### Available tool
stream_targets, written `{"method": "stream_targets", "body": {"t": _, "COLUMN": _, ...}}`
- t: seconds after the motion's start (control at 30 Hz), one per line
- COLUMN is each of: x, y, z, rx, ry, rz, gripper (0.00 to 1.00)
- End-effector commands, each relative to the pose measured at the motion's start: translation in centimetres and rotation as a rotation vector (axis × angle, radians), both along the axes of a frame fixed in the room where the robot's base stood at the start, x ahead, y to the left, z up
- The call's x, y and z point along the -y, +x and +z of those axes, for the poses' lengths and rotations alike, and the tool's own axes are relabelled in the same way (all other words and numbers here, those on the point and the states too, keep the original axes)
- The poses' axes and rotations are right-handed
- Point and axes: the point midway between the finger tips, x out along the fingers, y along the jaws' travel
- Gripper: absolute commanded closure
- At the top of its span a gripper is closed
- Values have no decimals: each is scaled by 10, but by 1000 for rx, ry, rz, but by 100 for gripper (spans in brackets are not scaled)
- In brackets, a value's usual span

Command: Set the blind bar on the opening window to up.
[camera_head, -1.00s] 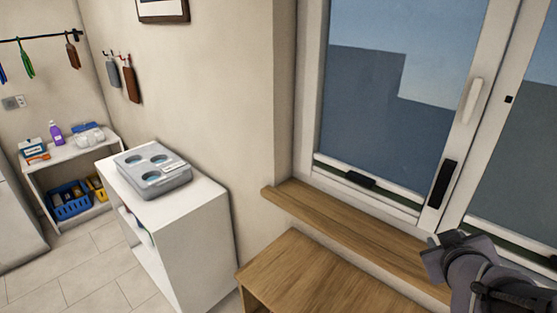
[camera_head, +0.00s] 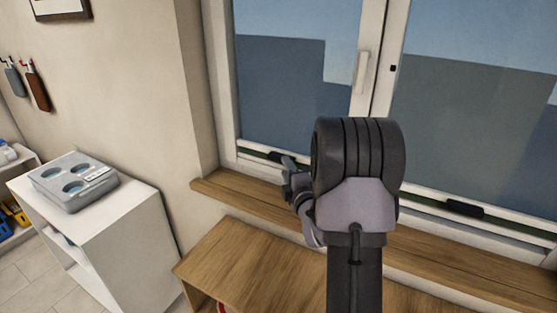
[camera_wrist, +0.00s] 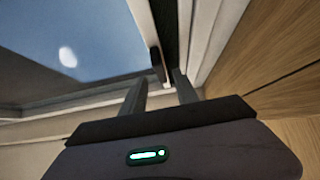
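The opening window (camera_head: 280,95) is the left pane, with a white handle (camera_head: 362,72) on its frame. Its blind bar (camera_head: 251,151) is a dark strip low along the bottom of the pane, partly hidden by my arm. My gripper (camera_head: 288,170) is at the lower part of this window, just above the sill. In the wrist view my gripper (camera_wrist: 159,78) has two fingers apart with nothing held between them. A black grip (camera_wrist: 155,59) shows just beyond the fingertips, by the white frame; I cannot tell if they touch.
A wooden sill (camera_head: 235,197) and a wooden bench top (camera_head: 225,250) lie below the window. The right pane has its own low bar with a black grip (camera_head: 465,208). A white cabinet (camera_head: 125,225) with a grey device (camera_head: 75,182) stands at left.

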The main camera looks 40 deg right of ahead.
Motion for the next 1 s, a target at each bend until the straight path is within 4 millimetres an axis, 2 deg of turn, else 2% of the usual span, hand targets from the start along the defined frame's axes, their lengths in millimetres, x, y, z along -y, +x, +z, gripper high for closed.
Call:
{"method": "stream_targets", "body": {"t": 0.1, "x": 10, "y": 26, "z": -1, "rx": 1, "ry": 0, "rz": 2, "gripper": 64}}
{"method": "stream_targets", "body": {"t": 0.3, "x": 22, "y": 53, "z": -1, "rx": 0, "ry": 1, "rz": 0, "gripper": 64}}
{"method": "stream_targets", "body": {"t": 0.43, "x": 25, "y": 60, "z": 0, "rx": 0, "ry": 1, "rz": 0, "gripper": 64}}
{"method": "stream_targets", "body": {"t": 0.67, "x": 25, "y": 61, "z": 0, "rx": -1, "ry": 1, "rz": 0, "gripper": 64}}
{"method": "stream_targets", "body": {"t": 0.87, "x": 25, "y": 61, "z": 0, "rx": -1, "ry": 1, "rz": 0, "gripper": 100}}
{"method": "stream_targets", "body": {"t": 1.0, "x": 25, "y": 61, "z": 0, "rx": -1, "ry": 1, "rz": 0, "gripper": 100}}
